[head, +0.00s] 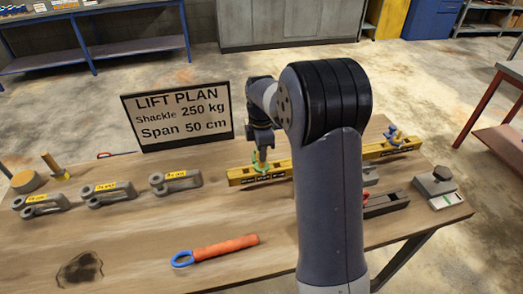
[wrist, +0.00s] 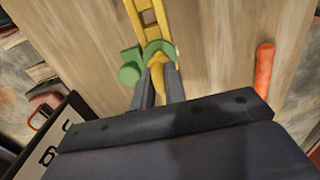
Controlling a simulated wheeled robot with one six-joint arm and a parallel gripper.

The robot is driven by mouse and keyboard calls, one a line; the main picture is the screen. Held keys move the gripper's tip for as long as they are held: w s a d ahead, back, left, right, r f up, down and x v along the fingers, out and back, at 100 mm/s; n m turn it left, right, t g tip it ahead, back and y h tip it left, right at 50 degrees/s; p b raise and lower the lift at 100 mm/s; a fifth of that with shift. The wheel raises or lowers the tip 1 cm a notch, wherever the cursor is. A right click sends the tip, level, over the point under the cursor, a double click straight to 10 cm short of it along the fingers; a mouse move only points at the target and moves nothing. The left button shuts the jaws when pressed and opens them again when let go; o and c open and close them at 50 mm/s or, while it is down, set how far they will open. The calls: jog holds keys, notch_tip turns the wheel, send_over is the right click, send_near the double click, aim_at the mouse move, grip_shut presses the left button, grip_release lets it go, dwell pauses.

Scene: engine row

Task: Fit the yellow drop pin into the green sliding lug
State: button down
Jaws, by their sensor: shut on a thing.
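The yellow beam (head: 345,157) lies across the table, and its slotted bar shows in the wrist view (wrist: 147,17). The green sliding lug (wrist: 160,48) sits on the beam, with a rounded green piece (wrist: 129,72) beside it. In the head view the green lug (head: 256,166) is small and partly hidden by my gripper (head: 262,150). My gripper (wrist: 159,82) is shut on the yellow drop pin (wrist: 157,66), pointing down at the lug. The pin overlaps the green ring in the wrist view; I cannot tell how deep it sits.
Three grey shackles (head: 110,192) with yellow tags lie at left. An orange-handled tool (head: 225,247) lies in front. The lift plan sign (head: 178,115) stands behind. A blue fitting (head: 394,136) sits at the beam's right end. A grey block (head: 440,187) stands at right.

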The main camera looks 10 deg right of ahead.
jog(key=shift+f+b, duration=0.65)
jog(key=shift+f, duration=0.4)
jog(key=c, duration=1.4)
grip_release()
jog(key=shift+o, duration=0.2)
jog(key=shift+r, duration=0.2)
jog(key=shift+w+r, duration=0.15)
jog(key=shift+r, duration=0.15)
jog(key=r, duration=1)
jog(key=shift+s+b, duration=0.25)
jog(key=shift+b, duration=0.1)
jog(key=shift+f, duration=0.1)
